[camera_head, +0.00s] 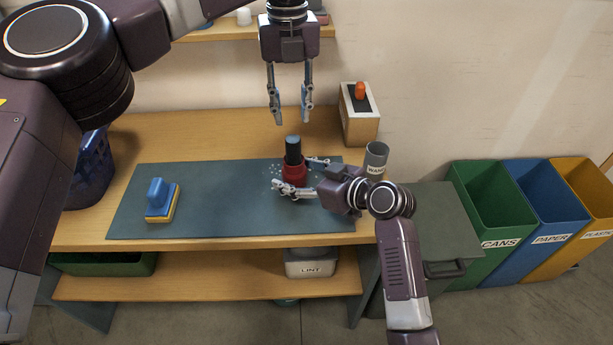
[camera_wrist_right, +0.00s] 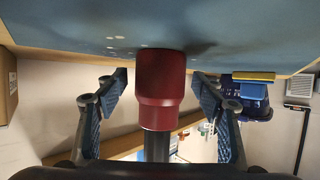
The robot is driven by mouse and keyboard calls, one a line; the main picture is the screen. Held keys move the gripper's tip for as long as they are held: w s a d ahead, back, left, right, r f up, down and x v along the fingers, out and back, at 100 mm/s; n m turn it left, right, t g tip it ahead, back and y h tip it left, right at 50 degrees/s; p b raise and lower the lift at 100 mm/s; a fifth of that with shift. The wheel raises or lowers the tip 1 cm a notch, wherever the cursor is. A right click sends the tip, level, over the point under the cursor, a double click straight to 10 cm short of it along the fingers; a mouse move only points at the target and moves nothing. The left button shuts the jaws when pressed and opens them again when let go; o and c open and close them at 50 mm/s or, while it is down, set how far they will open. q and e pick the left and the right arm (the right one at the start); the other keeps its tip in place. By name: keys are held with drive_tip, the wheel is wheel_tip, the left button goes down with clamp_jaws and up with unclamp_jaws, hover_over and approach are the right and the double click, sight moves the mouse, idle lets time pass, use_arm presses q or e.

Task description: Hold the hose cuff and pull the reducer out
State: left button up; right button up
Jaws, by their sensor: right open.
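The red hose cuff (camera_head: 294,171) stands upright on the blue-grey mat (camera_head: 230,205), with the dark reducer (camera_head: 292,149) sticking up from its top. My right gripper (camera_head: 299,175) is open, its fingers on either side of the cuff. In the right wrist view, the cuff (camera_wrist_right: 160,85) is between the open fingers with gaps on both sides; the mat is at the top there and the reducer (camera_wrist_right: 157,146) points down. My left gripper (camera_head: 292,119) is open, pointing down above the reducer, and holds nothing.
A blue and yellow brush (camera_head: 160,200) lies on the mat at left. A grey cup labelled WAND (camera_head: 376,158) and a box with an orange switch (camera_head: 360,118) stand right of the cuff. Green, blue and yellow bins (camera_head: 484,205) are at right. Pale specks lie around the cuff.

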drive_tip(key=shift+w+a+f, duration=0.15)
drive_tip(key=shift+w+a, duration=0.05)
drive_tip(key=shift+c, duration=0.6)
drive_tip(key=c, duration=1.3)
drive_tip(key=o, duration=0.7)
drive_tip(key=c, duration=0.7)
drive_tip(key=shift+o, duration=0.2)
use_arm(q)
drive_tip(key=shift+o, duration=0.4)
